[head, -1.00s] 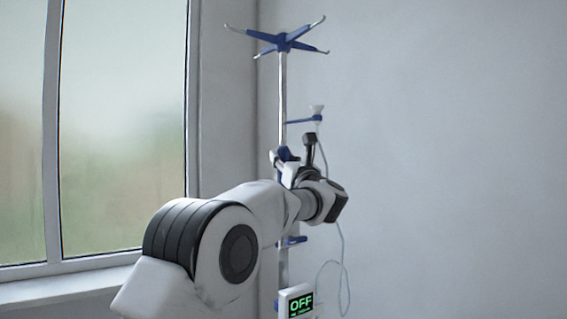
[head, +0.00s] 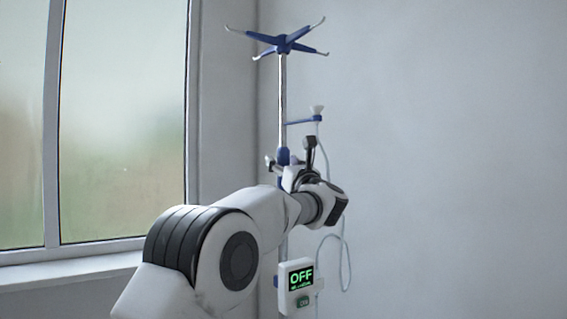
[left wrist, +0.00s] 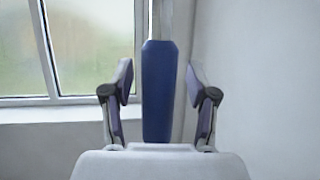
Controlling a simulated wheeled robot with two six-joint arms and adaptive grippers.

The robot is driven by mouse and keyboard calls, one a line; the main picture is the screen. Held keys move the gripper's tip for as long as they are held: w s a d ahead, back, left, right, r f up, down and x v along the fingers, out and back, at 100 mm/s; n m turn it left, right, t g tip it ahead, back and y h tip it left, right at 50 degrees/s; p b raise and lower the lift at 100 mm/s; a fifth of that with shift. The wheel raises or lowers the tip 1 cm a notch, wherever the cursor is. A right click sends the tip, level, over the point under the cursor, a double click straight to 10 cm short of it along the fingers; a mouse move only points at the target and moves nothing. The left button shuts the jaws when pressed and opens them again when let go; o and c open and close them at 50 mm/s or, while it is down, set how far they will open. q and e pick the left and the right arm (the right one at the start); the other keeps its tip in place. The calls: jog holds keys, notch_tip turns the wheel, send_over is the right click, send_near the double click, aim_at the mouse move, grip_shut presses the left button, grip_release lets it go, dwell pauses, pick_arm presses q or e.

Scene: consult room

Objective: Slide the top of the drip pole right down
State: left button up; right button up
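The drip pole (head: 282,100) stands upright near the corner, with a top (head: 284,44) of blue arms and pale hooks. A blue part (head: 283,155) sits lower on the pole. My left gripper (head: 284,165) is at this blue part, partly hidden by its own wrist. In the left wrist view, the blue part (left wrist: 160,95) stands upright between the two spread fingers, with a gap showing on each side. The fingers look open around it. My right gripper is not in view.
A box with a green OFF display (head: 297,283) is on the pole below my arm. A blue side bracket (head: 303,121) holds a small funnel-like piece, and a thin tube (head: 346,262) hangs at the right. A window sill (head: 70,268) lies left. The right wall side looks clear.

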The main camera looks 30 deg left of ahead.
pick_arm(q)
jog(key=shift+s+d+r, duration=0.1)
jog(key=v, duration=1.2)
